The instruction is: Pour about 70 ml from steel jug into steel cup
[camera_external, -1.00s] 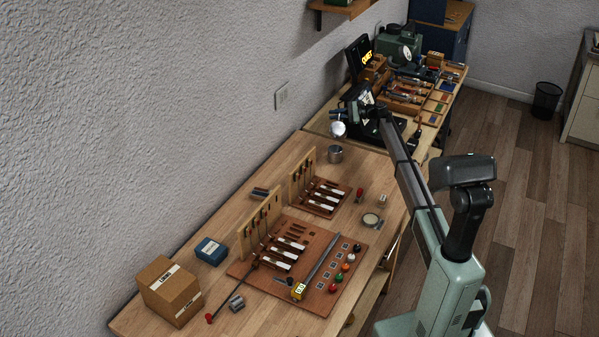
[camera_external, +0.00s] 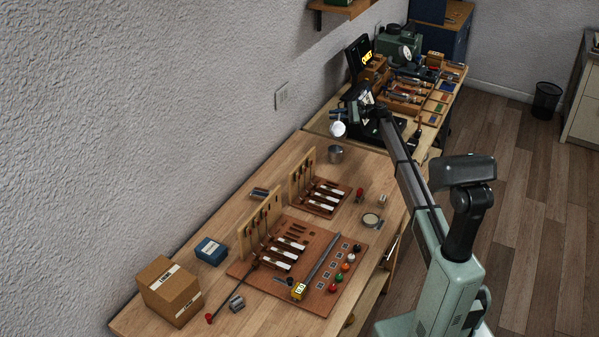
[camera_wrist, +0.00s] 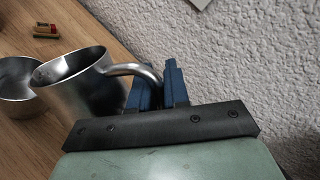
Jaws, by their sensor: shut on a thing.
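The steel jug (camera_wrist: 82,88) is in my gripper (camera_wrist: 158,88), whose blue fingers are shut on its curved handle. In the wrist view the jug is tilted, its open mouth toward the upper left. The steel cup (camera_wrist: 14,82) stands on the table just left of the jug, partly hidden by it. I cannot see any liquid stream, nor the levels inside.
The wooden bench (camera_external: 240,192) runs along a textured wall. A screen (camera_external: 358,58) and tool trays stand behind my arm.

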